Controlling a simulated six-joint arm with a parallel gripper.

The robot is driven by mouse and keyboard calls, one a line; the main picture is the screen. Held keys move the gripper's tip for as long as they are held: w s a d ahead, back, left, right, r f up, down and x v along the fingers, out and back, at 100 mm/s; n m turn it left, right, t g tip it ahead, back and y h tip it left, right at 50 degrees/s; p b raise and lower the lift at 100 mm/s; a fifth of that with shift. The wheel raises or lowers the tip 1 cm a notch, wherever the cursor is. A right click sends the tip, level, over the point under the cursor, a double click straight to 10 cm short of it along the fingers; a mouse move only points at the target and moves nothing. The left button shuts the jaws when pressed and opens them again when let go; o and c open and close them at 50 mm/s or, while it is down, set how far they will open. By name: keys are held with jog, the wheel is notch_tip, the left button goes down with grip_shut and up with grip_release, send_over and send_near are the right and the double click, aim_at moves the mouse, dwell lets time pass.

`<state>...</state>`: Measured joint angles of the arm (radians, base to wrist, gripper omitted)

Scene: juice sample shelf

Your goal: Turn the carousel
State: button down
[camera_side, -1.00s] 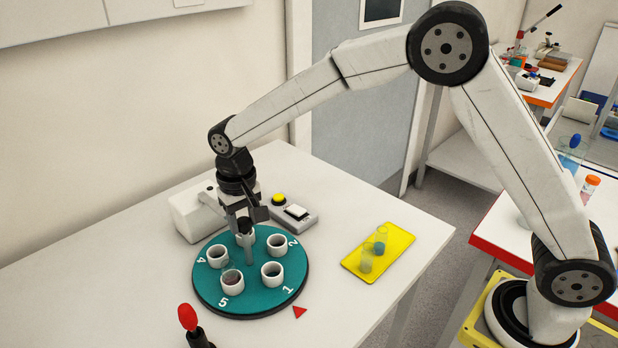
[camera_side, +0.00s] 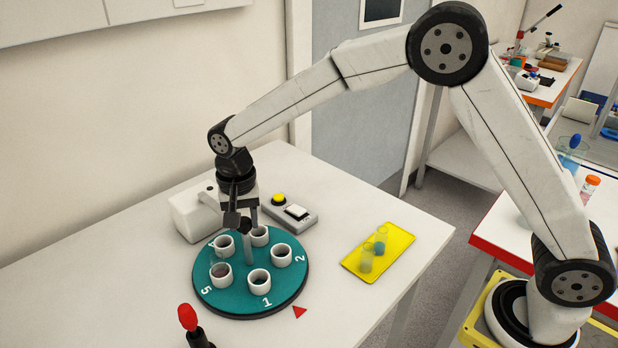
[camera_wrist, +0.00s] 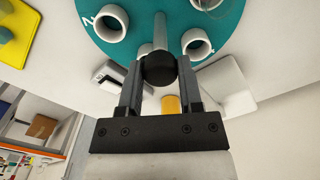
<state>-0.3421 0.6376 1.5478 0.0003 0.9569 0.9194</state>
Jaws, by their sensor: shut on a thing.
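The carousel (camera_side: 240,297) is a round teal turntable with white numbers and several white cup holders around a grey centre post (camera_side: 249,252). The post has a black knob (camera_wrist: 159,69) on top. My gripper (camera_side: 246,224) is over the centre, its fingers (camera_wrist: 161,62) on both sides of the knob and shut on it. In the side view, the 1 is at the front of the disc, left of the red pointer (camera_side: 299,312). The 5 is at the left front and the 2 at the right. The holders at the front contain something dark.
A white box (camera_side: 192,215) and a grey control box with a yellow button (camera_side: 279,199) stand behind the carousel. A yellow tray (camera_side: 385,262) with small cups lies to the right. A red-topped lever (camera_side: 188,318) stands at the front left.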

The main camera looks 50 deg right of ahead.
jog(key=shift+w+r+m, duration=0.1)
jog(key=shift+m, duration=8.7)
jog(key=shift+c, duration=1.3)
grip_release()
